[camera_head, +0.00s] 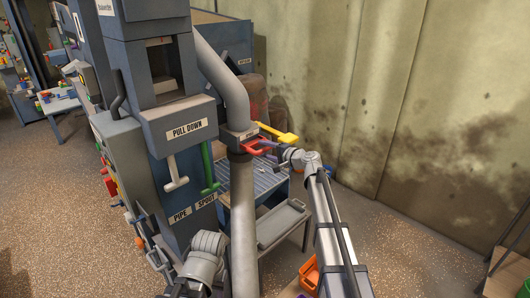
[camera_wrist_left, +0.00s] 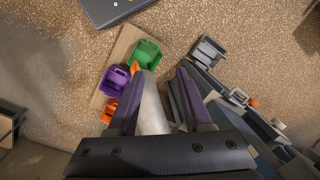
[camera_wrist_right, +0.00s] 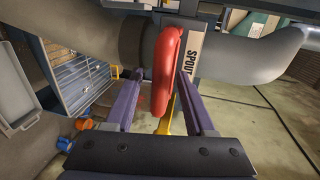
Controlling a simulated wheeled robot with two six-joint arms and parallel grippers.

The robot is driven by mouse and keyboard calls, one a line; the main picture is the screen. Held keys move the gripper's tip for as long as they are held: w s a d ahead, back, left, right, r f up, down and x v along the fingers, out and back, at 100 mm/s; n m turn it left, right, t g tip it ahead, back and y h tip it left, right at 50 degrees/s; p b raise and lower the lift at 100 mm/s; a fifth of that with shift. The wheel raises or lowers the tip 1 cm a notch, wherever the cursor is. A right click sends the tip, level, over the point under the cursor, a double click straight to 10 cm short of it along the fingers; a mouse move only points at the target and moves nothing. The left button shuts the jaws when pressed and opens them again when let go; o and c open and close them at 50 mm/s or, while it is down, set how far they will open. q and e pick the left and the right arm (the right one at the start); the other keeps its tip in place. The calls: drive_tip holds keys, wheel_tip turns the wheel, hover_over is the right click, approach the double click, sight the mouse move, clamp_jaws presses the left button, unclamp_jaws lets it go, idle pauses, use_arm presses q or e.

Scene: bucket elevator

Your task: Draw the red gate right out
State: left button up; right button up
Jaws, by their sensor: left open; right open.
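The red gate (camera_head: 253,147) is a looped handle on the grey pipe in the head view, below the yellow gate (camera_head: 279,134). My right gripper (camera_head: 270,146) is at the red gate from the right. In the right wrist view the red handle (camera_wrist_right: 167,65) stands between the open purple fingers of my right gripper (camera_wrist_right: 160,76); I cannot tell whether either finger touches it. My left gripper (camera_wrist_left: 160,72) is open; a pale grey pipe (camera_wrist_left: 152,112) shows between its fingers. Its fingertips are not clear in the head view.
The grey pipe (camera_head: 243,205) runs down beside the elevator casing. A green handle (camera_head: 207,165) and a T-handle (camera_head: 176,178) hang nearby. A tray (camera_head: 282,222) and blue grating stand behind. Green (camera_wrist_left: 145,53) and purple (camera_wrist_left: 117,80) bins sit on a board below.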

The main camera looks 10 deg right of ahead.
drive_tip(key=shift+c, duration=0.3)
clamp_jaws()
idle(1.1)
